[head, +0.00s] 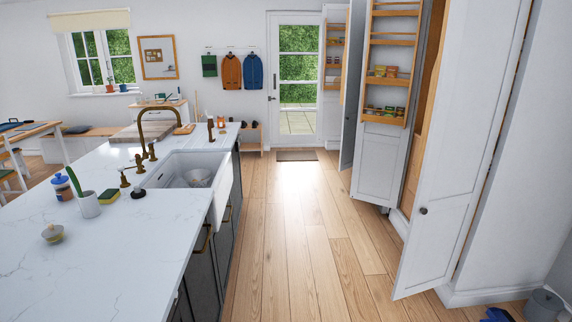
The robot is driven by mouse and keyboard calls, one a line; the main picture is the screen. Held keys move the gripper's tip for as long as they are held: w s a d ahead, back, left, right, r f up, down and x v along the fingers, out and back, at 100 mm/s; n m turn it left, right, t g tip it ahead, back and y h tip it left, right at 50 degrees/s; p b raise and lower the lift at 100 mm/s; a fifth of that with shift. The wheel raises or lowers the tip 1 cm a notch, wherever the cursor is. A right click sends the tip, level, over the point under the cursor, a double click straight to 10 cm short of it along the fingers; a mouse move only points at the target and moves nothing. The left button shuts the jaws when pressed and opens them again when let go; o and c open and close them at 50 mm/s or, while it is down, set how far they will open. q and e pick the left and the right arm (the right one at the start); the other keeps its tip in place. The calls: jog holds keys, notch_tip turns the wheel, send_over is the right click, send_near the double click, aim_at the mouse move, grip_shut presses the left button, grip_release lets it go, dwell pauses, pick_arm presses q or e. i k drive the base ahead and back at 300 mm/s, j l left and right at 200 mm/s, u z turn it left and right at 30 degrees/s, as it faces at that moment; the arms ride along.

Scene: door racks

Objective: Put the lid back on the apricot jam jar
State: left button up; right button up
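I cannot make out an apricot jam jar or a loose lid for certain. The open pantry door at the right carries wooden racks (384,122). Small coloured packets or jars (380,71) stand on its middle rack, and more small items (386,110) stand on the lowest rack; they are too small to identify. On the island worktop, a small squat lidded pot (52,234) stands near the left edge, and a jar with a blue top (62,187) stands farther back. Neither of my grippers is in view.
The white island (130,245) with a sink (190,172) and brass taps fills the left. Another open white door (465,150) stands at the right, with a grey bin (545,305) and a blue object (497,314) near it. The wooden floor (295,230) between is clear.

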aim_at(220, 123)
jog(key=i, duration=2.1)
jog(key=i+l+u, duration=0.15)
jog(key=i+u, duration=0.2)
jog(key=i, duration=0.25)
jog(key=i+l+u, duration=0.3)
jog(key=i, duration=0.3)
jog(key=i+l+u, duration=1.05)
jog(key=l+u, duration=0.25)
jog(key=i+l+u, duration=0.15)
jog(key=l+u, duration=0.15)
jog(key=i+l+u, duration=0.1)
jog(key=l+u, duration=0.5)
jog(key=l, duration=0.2)
jog(key=l+u, duration=0.35)
jog(key=k+l+u, duration=0.2)
jog(key=l, duration=0.7)
jog(key=i+l, duration=0.05)
jog(key=i, duration=0.05)
